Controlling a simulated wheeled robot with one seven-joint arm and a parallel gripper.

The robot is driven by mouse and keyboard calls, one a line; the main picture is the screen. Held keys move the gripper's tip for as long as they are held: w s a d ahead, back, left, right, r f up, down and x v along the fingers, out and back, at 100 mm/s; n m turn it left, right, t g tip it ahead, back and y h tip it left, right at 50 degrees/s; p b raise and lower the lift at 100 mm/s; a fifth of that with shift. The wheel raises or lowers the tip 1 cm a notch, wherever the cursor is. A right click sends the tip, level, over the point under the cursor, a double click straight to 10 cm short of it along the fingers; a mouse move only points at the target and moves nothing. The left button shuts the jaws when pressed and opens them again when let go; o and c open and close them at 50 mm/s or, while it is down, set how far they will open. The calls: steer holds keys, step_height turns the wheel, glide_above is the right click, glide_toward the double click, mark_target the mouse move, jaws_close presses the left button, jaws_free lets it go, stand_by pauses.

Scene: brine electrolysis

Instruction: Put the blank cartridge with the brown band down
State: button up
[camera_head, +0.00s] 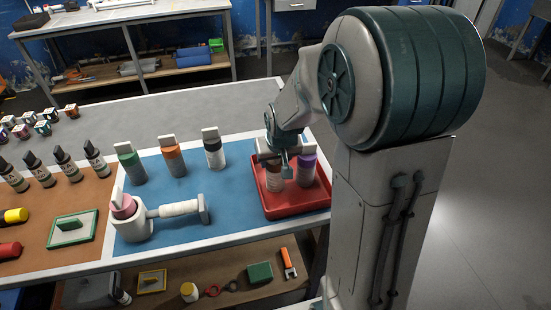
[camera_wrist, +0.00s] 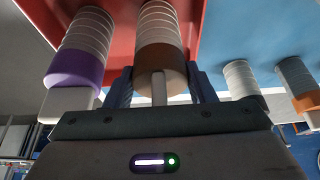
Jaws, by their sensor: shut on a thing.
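The blank cartridge with the brown band (camera_head: 273,180) is upright in the red tray (camera_head: 298,212), at its left side. In the wrist view its brown band (camera_wrist: 160,68) sits between the two fingers. My gripper (camera_head: 284,158) points down over the tray and is shut on this cartridge near its top; it also shows in the wrist view (camera_wrist: 162,88). Whether the cartridge's base touches the tray floor is hard to tell. A purple-banded cartridge (camera_head: 306,170) stands just right of it in the same tray, and on the left in the wrist view (camera_wrist: 75,68).
Green-banded (camera_head: 131,163), orange-banded (camera_head: 173,157) and black-banded (camera_head: 213,150) cartridges stand along the back of the blue mat (camera_head: 235,228). The mat between tool and tray is clear.

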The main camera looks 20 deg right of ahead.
steer(key=shift+f, duration=0.2)
steer(key=o, duration=1.1)
steer(key=shift+r, duration=0.1)
steer(key=shift+s+r, duration=0.15)
steer(key=shift+r, duration=0.45)
steer(key=s+v, duration=0.1)
steer(key=v, duration=1)
steer(key=s+f+g, duration=0.1)
steer(key=s+f, duration=0.1)
steer(key=s, duration=1.3)
steer(key=shift+s+f+g, duration=0.2)
steer(key=shift+f+g, duration=0.05)
steer(key=shift+g, duration=0.05)
